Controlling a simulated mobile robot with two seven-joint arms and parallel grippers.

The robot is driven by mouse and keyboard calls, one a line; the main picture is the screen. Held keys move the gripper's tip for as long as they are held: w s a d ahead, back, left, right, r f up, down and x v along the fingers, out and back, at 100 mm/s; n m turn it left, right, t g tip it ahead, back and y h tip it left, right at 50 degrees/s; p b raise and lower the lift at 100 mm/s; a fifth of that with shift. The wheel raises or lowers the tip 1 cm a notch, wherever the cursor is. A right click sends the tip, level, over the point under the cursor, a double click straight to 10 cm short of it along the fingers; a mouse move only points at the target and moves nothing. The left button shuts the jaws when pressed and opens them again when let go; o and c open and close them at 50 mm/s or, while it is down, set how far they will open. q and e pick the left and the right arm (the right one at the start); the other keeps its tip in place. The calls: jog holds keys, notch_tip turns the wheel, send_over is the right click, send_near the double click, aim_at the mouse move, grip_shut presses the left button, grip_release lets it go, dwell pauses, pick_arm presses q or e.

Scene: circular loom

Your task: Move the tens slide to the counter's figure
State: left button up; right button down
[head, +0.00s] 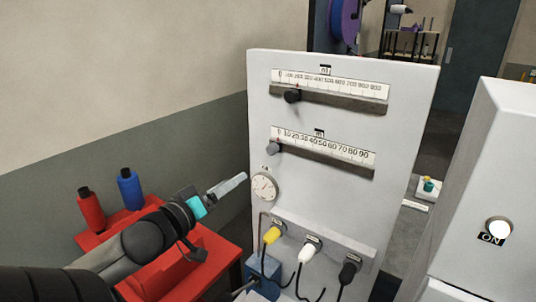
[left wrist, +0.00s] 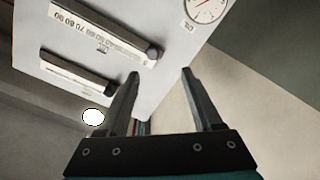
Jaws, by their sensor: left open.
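The tens slide has a grey knob (head: 274,147) at the left, zero end of the lower scale (head: 325,149), marked 10 to 90, on the white panel (head: 410,120). In the left wrist view the panel is upside down, and the tens knob (left wrist: 153,53) is just beyond the left fingertip. My left gripper (head: 240,180) is in front of the panel, left of and below that knob. It is open and empty, with both fingers apart in the left wrist view (left wrist: 160,73). No counter with a readable figure is in view. My right gripper is not in view.
The hundreds slide's black knob (head: 292,96) is near the low end of the upper scale (head: 330,83). A round dial (head: 263,186) and yellow, white and black plugs (head: 307,251) are below. Red and blue spools (head: 129,189) stand left. A white cabinet (head: 495,170) stands right.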

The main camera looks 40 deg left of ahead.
aim_at(270, 151)
pick_arm(q)
jog(key=shift+t+h, duration=0.3)
jog(key=shift+w+a+r+b, duration=0.15)
jog(key=shift+w+a+r, duration=0.1)
jog(key=shift+w, duration=2.3)
jog(key=shift+w+a+r+b, duration=0.1)
jog(key=shift+w+a+r, duration=0.2)
jog(key=shift+w, duration=2.25)
jog(key=shift+w+a+r+b, duration=0.15)
jog(key=shift+w+a+r, duration=0.1)
jog(key=shift+w, duration=2.3)
jog(key=shift+c, duration=0.3)
grip_shut()
